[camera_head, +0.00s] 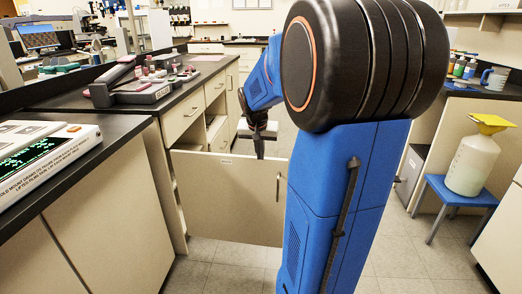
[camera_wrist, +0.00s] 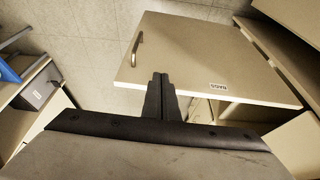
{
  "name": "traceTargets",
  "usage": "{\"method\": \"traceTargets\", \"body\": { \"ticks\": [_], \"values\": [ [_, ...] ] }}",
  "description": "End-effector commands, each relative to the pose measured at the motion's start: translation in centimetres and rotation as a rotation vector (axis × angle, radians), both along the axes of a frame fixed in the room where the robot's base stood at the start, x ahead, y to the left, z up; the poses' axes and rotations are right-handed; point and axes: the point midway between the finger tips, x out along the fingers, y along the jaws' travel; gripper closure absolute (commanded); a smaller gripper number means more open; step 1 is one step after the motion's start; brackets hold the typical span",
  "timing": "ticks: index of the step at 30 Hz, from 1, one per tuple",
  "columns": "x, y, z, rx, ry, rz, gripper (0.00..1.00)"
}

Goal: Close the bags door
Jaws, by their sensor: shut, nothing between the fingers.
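The bags door (camera_head: 228,197) is a beige cabinet door with a small label and a metal handle. It stands swung out from the cabinet on the left, over the floor. In the wrist view the door (camera_wrist: 215,65) shows its "BAGS" label and its handle near the far left corner. My gripper (camera_head: 259,150) is at the door's top edge in the head view; I cannot tell whether it touches. In the wrist view my gripper (camera_wrist: 160,80) is shut and empty, its fingertips overlapping the door's near edge. My blue arm hides part of the room on the right.
A black counter (camera_head: 120,100) with lab items runs above the cabinet. An open shelf space shows behind the door. A blue stool (camera_head: 455,192) with a white jug (camera_head: 472,165) stands on the right. The tiled floor (camera_head: 225,260) near the door is clear.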

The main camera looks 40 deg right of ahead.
Motion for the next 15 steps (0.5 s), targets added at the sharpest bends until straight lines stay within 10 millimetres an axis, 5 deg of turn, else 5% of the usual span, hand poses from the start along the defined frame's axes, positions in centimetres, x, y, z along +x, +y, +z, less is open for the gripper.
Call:
{"method": "traceTargets", "body": {
  "ticks": [10,15],
  "values": [
    [1.3,-1.8,-5.8,0.001,0.003,-0.001,1.00],
    [2.9,-3.7,-5.5,0.001,0.001,0.000,1.00]
  ]
}}
